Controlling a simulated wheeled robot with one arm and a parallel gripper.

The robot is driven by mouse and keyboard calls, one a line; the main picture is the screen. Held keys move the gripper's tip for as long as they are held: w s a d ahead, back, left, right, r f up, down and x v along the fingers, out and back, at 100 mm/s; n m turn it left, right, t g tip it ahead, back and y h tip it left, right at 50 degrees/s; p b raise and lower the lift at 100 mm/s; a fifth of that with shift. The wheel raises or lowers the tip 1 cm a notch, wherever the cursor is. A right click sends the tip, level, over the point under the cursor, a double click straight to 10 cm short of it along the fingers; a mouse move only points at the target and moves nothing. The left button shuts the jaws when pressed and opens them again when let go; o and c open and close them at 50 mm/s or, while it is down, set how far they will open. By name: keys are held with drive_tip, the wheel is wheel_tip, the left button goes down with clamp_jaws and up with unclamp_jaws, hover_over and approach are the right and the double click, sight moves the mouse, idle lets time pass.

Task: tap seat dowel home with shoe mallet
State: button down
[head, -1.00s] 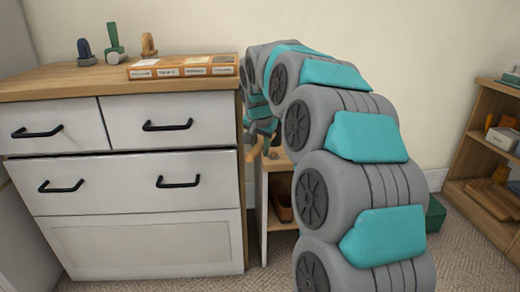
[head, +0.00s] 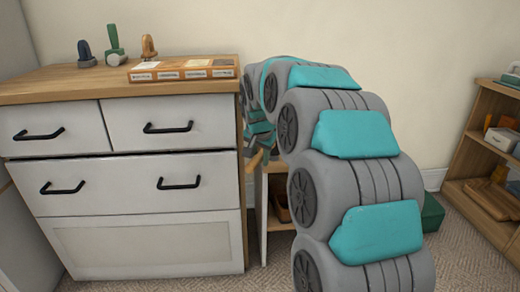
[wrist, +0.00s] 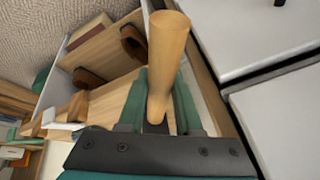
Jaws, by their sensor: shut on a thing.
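My gripper (wrist: 160,115) is shut on a round, tapered pale wooden handle (wrist: 168,55), probably the shoe mallet's; its head is not clearly visible. The handle also shows in the head view (head: 255,161), just right of the dresser's side. There my gripper is mostly hidden behind my arm and the dresser edge. Below it is a small wooden shelf unit (wrist: 105,100) with white sides, and brown wooden pieces (wrist: 133,42) on it. I cannot make out the seat dowel.
A white dresser (head: 120,225) stands close beside my gripper. Its top holds a flat orange box (head: 185,70), a green upright tool (head: 114,45) and two small upright pieces. A bookcase (head: 470,150) and a green box (head: 432,212) stand at the right.

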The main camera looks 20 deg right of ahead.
drive_tip(key=shift+r+p, duration=1.5)
drive_tip(key=shift+r, duration=3.05)
